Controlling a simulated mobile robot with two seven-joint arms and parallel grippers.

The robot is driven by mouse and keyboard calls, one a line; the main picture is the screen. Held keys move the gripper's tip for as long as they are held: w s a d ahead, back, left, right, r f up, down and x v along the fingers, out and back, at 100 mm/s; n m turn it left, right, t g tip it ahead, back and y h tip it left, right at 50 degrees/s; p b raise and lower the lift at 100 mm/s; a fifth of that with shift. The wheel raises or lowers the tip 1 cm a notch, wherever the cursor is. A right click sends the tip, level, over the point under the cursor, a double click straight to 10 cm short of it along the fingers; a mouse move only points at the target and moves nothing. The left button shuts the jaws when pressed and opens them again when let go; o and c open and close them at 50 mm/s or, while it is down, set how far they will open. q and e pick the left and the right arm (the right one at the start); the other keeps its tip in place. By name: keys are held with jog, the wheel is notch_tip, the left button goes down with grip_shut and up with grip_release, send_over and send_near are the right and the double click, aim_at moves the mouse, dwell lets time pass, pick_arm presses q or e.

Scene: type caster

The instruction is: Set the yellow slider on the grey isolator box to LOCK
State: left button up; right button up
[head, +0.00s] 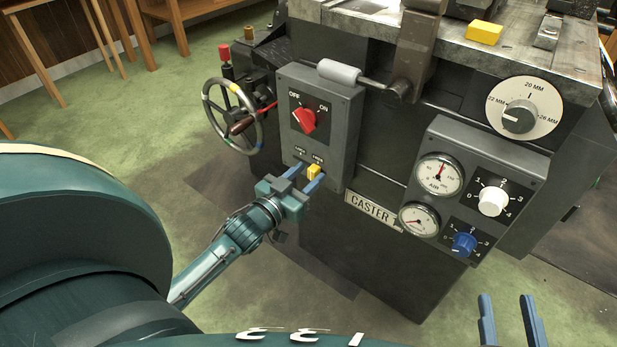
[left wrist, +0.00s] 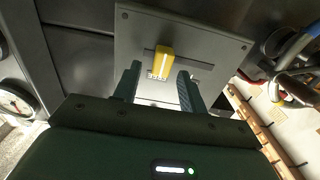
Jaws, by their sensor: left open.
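The grey isolator box (head: 346,135) is on the front of the machine, with a red OFF/ON knob (head: 305,120) above the yellow slider (head: 314,171). The slider is toward the right of its slot in the head view; the two small labels above it are too small to read surely. In the left wrist view, the slider (left wrist: 164,62) shows from below, on the box underside-up. My left gripper (head: 307,174) is open, its fingers on either side of the slider; contact cannot be told. My right gripper (head: 508,300) is open and empty at the lower right, away from the box.
A handwheel (head: 233,117) is left of the box. A grey-handled lever (head: 340,72) crosses by its top. A panel with gauges (head: 440,175) and knobs is to the right. A CASTER nameplate (head: 372,210) is below right. Green floor is open at the left.

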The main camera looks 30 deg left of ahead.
pick_arm(q)
jog(key=shift+w, duration=0.6)
grip_shut()
